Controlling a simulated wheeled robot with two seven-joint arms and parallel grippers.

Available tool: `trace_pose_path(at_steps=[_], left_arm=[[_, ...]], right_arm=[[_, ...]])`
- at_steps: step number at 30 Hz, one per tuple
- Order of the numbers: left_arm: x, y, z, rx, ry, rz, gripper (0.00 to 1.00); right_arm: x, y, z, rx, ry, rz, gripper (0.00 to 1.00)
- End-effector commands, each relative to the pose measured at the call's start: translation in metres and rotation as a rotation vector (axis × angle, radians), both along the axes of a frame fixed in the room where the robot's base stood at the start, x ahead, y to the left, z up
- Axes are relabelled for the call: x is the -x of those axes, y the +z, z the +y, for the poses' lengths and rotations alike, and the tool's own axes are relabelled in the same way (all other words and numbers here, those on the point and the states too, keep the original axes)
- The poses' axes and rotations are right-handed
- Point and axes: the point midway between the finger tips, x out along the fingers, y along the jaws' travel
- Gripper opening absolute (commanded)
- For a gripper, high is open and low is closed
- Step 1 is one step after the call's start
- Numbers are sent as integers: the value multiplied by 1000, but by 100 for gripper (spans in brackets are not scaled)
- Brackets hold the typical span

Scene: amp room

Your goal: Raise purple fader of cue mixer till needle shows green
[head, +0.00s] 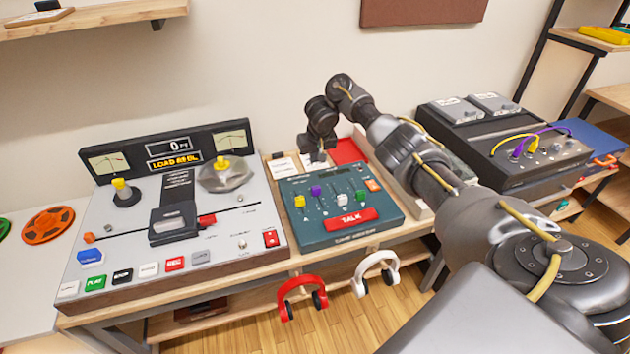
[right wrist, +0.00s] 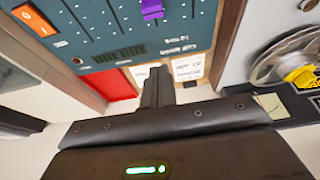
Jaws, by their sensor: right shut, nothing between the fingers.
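The cue mixer (head: 308,232) is a teal panel in the middle of the head view, with yellow, purple, white and green fader caps. Its purple fader (head: 316,190) stands in the upper left part of the panel; in the right wrist view the purple cap (right wrist: 151,8) is at the top edge. My right gripper (head: 316,155) is shut and empty, just behind the mixer's back edge, apart from the purple cap. Its fingers (right wrist: 158,88) show over the paper cards in the right wrist view. No needle on the mixer is readable. My left gripper is out of view.
A tape console (head: 210,250) with two needle meters (head: 107,163) stands left of the mixer. A red TALK button (head: 351,219) lies below the faders. Paper cards (head: 283,167) and a red panel (head: 348,151) lie behind it. Red headphones (head: 302,290) and white headphones (head: 376,270) hang in front.

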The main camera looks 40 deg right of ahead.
Motion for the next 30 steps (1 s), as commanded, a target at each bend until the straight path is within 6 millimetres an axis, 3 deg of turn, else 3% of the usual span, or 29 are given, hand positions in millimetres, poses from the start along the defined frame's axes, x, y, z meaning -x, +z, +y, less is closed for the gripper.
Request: trace_pose_path(at_steps=[8,24,27,30], left_arm=[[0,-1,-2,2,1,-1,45],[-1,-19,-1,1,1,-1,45],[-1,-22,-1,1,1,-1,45],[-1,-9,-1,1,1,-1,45]], right_arm=[[-2,-8,0,-10,-21,-1,0],[-29,-89,-8,-11,-19,-2,0],[-32,-99,-10,-7,-20,-2,0],[-24,-92,-8,-7,-16,-5,0]])
